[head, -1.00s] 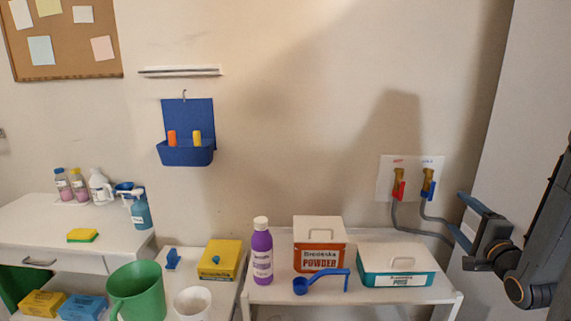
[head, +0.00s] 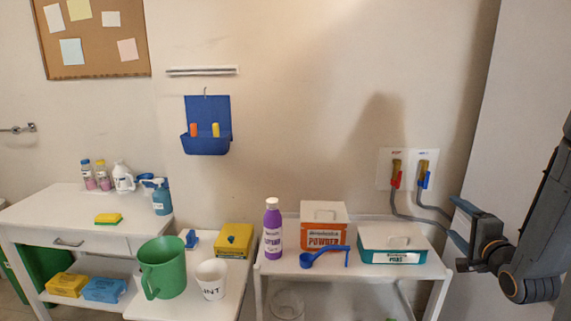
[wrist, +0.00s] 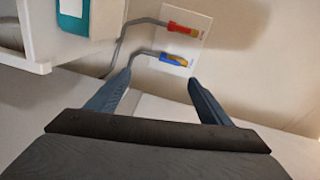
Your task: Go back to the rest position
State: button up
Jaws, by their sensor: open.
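My gripper (head: 462,222) is at the right side of the head view, open and empty, beside the right end of the white shelf stand. In the wrist view my gripper (wrist: 155,90) shows two blue-grey fingers spread wide with nothing between them. Beyond the fingertips are two wall taps, one with a red handle (head: 395,180) and one with a blue handle (head: 423,180). The red one (wrist: 183,28) and the blue one (wrist: 172,59) also show in the wrist view. The gripper looks apart from both taps and their grey hoses.
The white stand (head: 345,273) holds a purple bottle (head: 272,228), a powder box (head: 324,228), a blue scoop (head: 318,256) and a teal-and-white box (head: 392,243). A green jug (head: 163,267) and white cup (head: 211,280) stand left. A pale panel (head: 505,120) rises behind my arm.

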jog(key=s+a+f+n+g+b, duration=0.1)
jog(key=s+a+f+n+g, duration=0.1)
jog(key=a+f+n+g, duration=0.3)
jog(key=s+a+f+n+g, duration=0.1)
jog(key=a+n+g, duration=0.2)
jog(key=a, duration=0.4)
jog(key=s+a+f+n+g+y+b, duration=0.1)
jog(key=s+a+n+g, duration=0.6)
jog(key=s+a, duration=0.7)
jog(key=s+n, duration=0.2)
jog(key=s, duration=0.2)
jog(key=shift+a+f, duration=0.3)
jog(key=shift+a, duration=0.1)
jog(key=shift+s+n, duration=0.2)
jog(key=shift+n, duration=0.1)
jog(key=shift+c, duration=0.3)
